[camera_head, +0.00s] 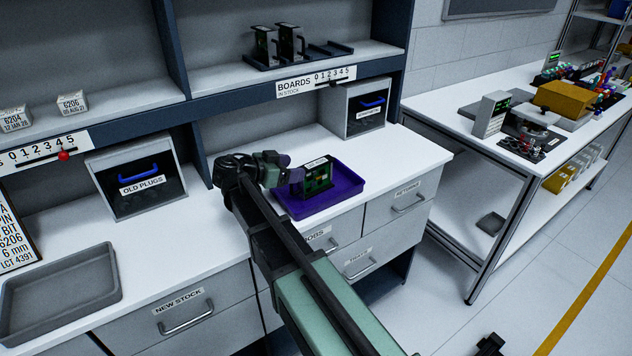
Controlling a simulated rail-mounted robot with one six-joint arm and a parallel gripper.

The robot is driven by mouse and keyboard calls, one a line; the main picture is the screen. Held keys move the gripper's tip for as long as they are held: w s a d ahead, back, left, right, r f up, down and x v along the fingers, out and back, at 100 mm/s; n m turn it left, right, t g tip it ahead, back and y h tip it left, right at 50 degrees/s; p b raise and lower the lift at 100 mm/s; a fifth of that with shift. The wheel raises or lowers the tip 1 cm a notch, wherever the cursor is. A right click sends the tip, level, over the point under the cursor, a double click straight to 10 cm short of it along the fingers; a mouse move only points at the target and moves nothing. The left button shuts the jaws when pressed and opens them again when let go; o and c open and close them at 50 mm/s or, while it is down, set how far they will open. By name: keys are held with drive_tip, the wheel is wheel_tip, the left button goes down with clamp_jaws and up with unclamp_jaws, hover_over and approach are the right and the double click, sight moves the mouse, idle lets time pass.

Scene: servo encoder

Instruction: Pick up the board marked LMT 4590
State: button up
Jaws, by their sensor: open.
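A green circuit board (318,180) with a dark frame stands upright in the purple tray (352,196) on the white counter. A small white label is on its top edge, too small to read, so I cannot confirm LMT 4590. My gripper (296,178) is open at the board's left side, over the tray. I cannot tell whether its fingers touch the board or reach around it. Two more upright boards (264,44) (290,40) stand in a dark rack on the shelf above, their markings not readable.
The BOARDS IN STOCK strip (316,79) runs along the shelf edge above. A grey box with a blue handle (366,105) stands behind the tray, and the OLD PLUGS box (138,180) is to the left. A grey tray (60,290) lies front left. Counter right of the purple tray is clear.

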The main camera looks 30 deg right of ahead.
sight(308, 167)
drive_tip(key=b+x, duration=0.1)
drive_tip(key=x, duration=0.4)
drive_tip(key=shift+w+d+f+b, duration=0.1)
drive_tip(key=shift+d+f+b, duration=0.2)
drive_tip(key=shift+b, duration=0.05)
drive_tip(key=shift+r, duration=0.1)
clamp_jaws()
